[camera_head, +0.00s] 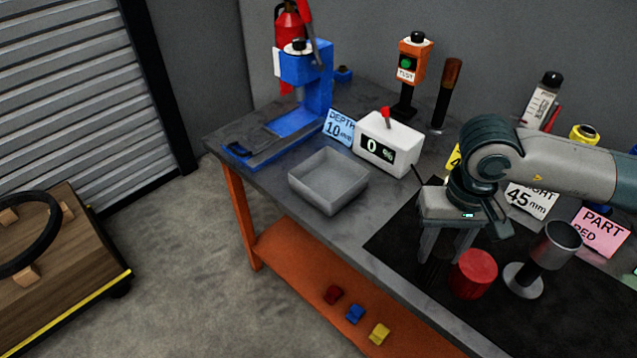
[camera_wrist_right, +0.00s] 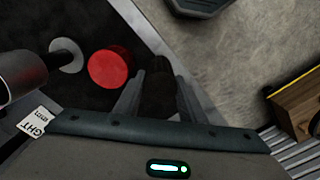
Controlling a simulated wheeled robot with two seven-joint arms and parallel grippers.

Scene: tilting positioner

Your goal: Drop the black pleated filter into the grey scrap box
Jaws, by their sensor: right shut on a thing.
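The grey scrap box (camera_head: 328,182) is an open, shallow tray on the bench, left of the black mat. My right gripper (camera_head: 441,262) points down over the mat's left part, to the right of and nearer than the box. It is shut on the black pleated filter (camera_wrist_right: 158,95), which shows between the two fingers in the right wrist view. In the head view the filter (camera_head: 437,272) is dark against the dark mat, so I cannot tell whether it touches the mat. My left gripper is not in view.
A red cylinder (camera_head: 472,275) stands close right of the gripper, beside a tilted metal cup on a stand (camera_head: 551,247). A white percent display (camera_head: 389,143) and a blue press (camera_head: 300,95) stand behind the box. The bench's front edge is close.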

